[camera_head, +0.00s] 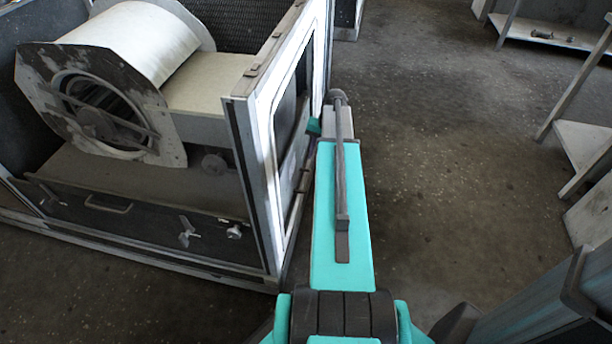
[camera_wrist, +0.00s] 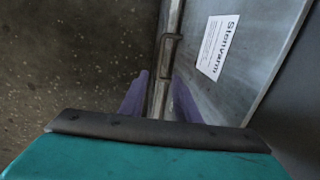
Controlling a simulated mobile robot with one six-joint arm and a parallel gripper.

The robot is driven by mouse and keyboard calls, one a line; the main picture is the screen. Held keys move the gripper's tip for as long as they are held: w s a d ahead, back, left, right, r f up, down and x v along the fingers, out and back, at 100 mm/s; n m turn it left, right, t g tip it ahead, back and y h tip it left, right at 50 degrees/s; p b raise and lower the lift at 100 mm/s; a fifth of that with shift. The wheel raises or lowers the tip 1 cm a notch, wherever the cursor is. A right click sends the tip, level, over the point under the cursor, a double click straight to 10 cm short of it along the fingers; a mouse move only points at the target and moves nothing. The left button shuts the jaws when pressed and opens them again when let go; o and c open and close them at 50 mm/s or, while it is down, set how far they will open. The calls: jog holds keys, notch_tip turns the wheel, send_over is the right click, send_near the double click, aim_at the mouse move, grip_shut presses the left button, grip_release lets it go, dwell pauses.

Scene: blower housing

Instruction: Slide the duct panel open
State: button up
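The duct panel is most likely the grey sheet (camera_wrist: 235,85) with a white "Stenvarm" label in the wrist view. A dark bracket-like handle (camera_wrist: 171,46) stands at its left edge, beside a narrow metal rail running up the picture. My gripper (camera_wrist: 160,92) has two purple fingers spread apart, one on each side of the rail's lower end. I cannot tell whether they touch it. In the head view the framed side (camera_head: 285,125) of the blower housing is seen at a steep angle.
The housing's open front shows a blower drum (camera_head: 110,75) above a low drawer-like front (camera_head: 125,215) with a handle and latches. Bare floor (camera_head: 440,130) lies right of my arm. Metal shelving (camera_head: 580,140) stands at the far right.

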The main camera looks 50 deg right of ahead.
aim_at(309, 181)
jog(key=shift+w+f, duration=0.1)
jog(key=shift+f, duration=0.05)
jog(key=f+b, duration=0.1)
jog(key=f, duration=0.3)
jog(key=w+a+f+b, duration=0.1)
jog(key=f, duration=0.3)
jog(key=w+f+b, duration=0.1)
jog(key=f, duration=0.4)
jog(key=shift+a+f, duration=0.1)
jog(key=shift+a, duration=0.1)
grip_shut()
jog(key=shift+a, duration=0.2)
jog(key=shift+s+d, duration=0.1)
jog(key=shift+d, duration=0.05)
